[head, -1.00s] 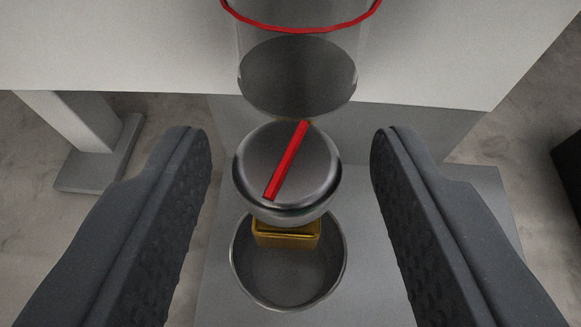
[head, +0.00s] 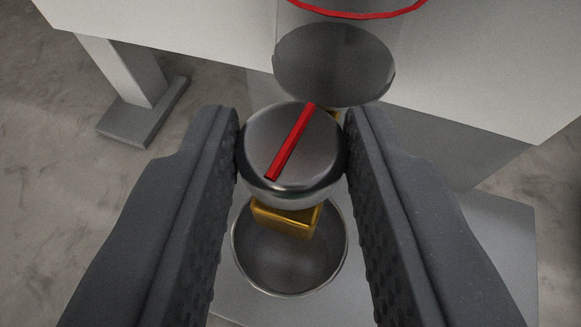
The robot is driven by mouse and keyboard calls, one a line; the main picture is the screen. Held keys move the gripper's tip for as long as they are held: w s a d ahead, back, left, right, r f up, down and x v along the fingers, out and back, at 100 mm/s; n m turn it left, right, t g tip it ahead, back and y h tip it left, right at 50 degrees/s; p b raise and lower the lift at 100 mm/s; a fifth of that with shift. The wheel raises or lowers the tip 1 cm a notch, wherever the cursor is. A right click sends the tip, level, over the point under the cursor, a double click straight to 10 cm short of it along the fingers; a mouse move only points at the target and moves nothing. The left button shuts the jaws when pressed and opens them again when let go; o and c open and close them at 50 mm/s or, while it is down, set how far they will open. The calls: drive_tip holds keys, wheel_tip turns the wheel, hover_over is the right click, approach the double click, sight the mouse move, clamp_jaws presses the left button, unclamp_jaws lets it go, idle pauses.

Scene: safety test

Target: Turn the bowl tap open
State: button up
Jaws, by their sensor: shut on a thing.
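The tap knob (head: 270,140) is a round silver disc with a red bar (head: 290,142) across its face. The bar slants from lower left to upper right. My gripper (head: 293,145) is shut on the knob, with one dark padded finger against its left side and one against its right. A brass tap body (head: 287,219) shows just below the knob. A round metal bowl (head: 238,262) stands beneath it on a grey plate. The back of the knob is hidden.
A clear vessel with a red rim (head: 372,14) and a dark grey bottom (head: 333,62) is just behind the knob. A white panel (head: 470,70) spans the back. A grey leg with a foot (head: 143,112) stands at the left. Bare floor shows at the far left.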

drive_tip(key=shift+s, duration=0.1)
drive_tip(key=o, duration=1)
drive_tip(key=shift+c, duration=0.2)
drive_tip(key=p+v, duration=0.3)
drive_tip(key=v, duration=1)
drive_tip(key=shift+s+r, duration=0.15)
drive_tip(key=shift+s, duration=0.15)
